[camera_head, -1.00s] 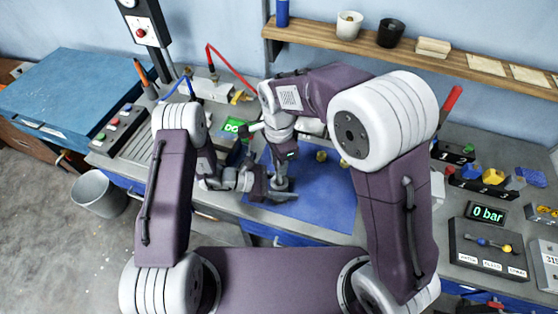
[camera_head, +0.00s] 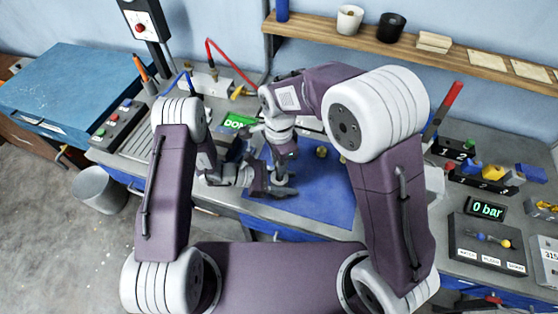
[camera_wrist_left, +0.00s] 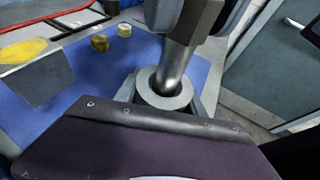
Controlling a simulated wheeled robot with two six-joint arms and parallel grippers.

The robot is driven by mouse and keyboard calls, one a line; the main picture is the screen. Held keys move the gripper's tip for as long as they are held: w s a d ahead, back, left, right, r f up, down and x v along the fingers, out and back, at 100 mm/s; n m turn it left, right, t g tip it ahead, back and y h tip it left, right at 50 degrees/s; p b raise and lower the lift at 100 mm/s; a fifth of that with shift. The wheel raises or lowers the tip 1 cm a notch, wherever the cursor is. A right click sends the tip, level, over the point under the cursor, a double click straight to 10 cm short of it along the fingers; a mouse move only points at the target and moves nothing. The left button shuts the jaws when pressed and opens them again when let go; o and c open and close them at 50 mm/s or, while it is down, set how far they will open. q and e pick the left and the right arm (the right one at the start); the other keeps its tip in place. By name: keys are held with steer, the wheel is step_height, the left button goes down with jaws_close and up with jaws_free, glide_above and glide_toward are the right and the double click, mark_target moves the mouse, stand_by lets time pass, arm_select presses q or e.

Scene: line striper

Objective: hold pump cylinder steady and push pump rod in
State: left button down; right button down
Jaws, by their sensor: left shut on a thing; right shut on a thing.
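The pump cylinder (camera_wrist_left: 151,96) is a light grey, ring-topped tube, seen from above in the left wrist view. My left gripper (camera_wrist_left: 165,100) is shut around it, one finger on each side. The pump rod (camera_wrist_left: 173,68) is a shiny metal bar that enters the ring's dark opening at a slight tilt in that view. Its upper end runs into the dark grey jaws of my right gripper (camera_wrist_left: 197,18), shut on it directly above the cylinder. In the head view both grippers meet over the blue mat (camera_head: 325,190); my left gripper (camera_head: 279,187) is lower. The rod's depth is hidden.
Two small brass pieces (camera_wrist_left: 100,42) (camera_wrist_left: 124,30) lie on the mat. A green-lit display (camera_head: 238,121) stands behind my left arm. Black trays (camera_head: 484,180) and a "0 bar" gauge (camera_head: 487,211) are at the right. The mat's right part is clear.

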steer(key=shift+f, duration=0.1)
stand_by(0.4)
steer(key=c, duration=0.8)
jaws_free()
steer(key=shift+o, duration=0.2)
steer(key=shift+r, duration=3.5)
arm_select(q)
steer(key=c, duration=0.6)
jaws_free()
